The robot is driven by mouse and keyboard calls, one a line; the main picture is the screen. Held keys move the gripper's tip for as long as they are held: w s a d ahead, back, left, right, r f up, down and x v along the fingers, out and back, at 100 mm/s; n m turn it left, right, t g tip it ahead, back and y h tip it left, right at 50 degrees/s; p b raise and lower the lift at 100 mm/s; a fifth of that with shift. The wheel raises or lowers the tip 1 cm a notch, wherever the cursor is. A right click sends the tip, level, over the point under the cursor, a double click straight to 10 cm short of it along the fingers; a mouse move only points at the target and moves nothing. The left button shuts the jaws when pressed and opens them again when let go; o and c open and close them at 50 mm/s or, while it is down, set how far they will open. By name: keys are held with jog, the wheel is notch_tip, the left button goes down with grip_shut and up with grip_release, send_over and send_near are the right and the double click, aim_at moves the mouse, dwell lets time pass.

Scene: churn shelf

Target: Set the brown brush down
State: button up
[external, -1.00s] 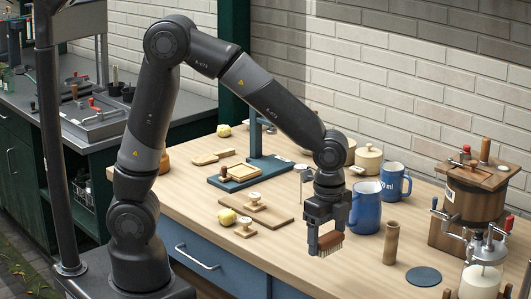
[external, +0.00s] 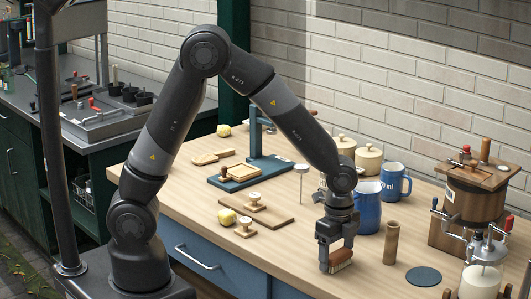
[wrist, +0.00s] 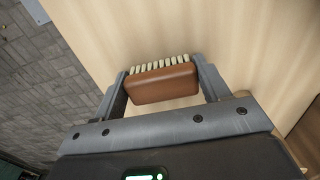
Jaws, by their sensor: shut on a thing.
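The brown brush (external: 341,259) has a brown back and pale bristles. My gripper (external: 337,262) is shut on it, low at the front part of the wooden table (external: 290,262). In the wrist view the brush (wrist: 162,83) sits between the two fingers (wrist: 163,88), its pale bristles pointing to the table side. The bristles are at or very near the tabletop; I cannot tell whether they touch it.
A wooden cylinder (external: 391,243) and a dark round disc (external: 423,277) stand to the right of the brush. A blue mug (external: 368,207) is behind my gripper. A wooden board (external: 256,211) with small knobbed pieces lies to the left. The tabletop left of the brush is clear.

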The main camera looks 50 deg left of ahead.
aim_at(336, 252)
jog(key=o, duration=1)
jog(key=shift+f, duration=0.1)
jog(key=shift+c, duration=0.2)
notch_tip(336, 252, up, 12)
jog(key=a+r+n+t, duration=0.1)
jog(key=a+r+n, duration=0.2)
jog(key=a+r, duration=0.35)
jog(key=s+a+r+n+t, duration=0.1)
jog(key=s+a+n, duration=0.2)
jog(key=a+n, duration=0.2)
jog(key=s+a+r+n+t, duration=0.1)
jog(key=s+a+n, duration=0.3)
jog(key=a, duration=0.8)
jog(key=s+a+r+n+t, duration=0.2)
jog(key=s+a+n, duration=0.1)
jog(key=a+n, duration=0.3)
jog(key=a, duration=0.2)
jog(key=shift+s+a+t, duration=0.25)
jog(key=shift+a+t, duration=0.05)
jog(key=shift+a, duration=0.1)
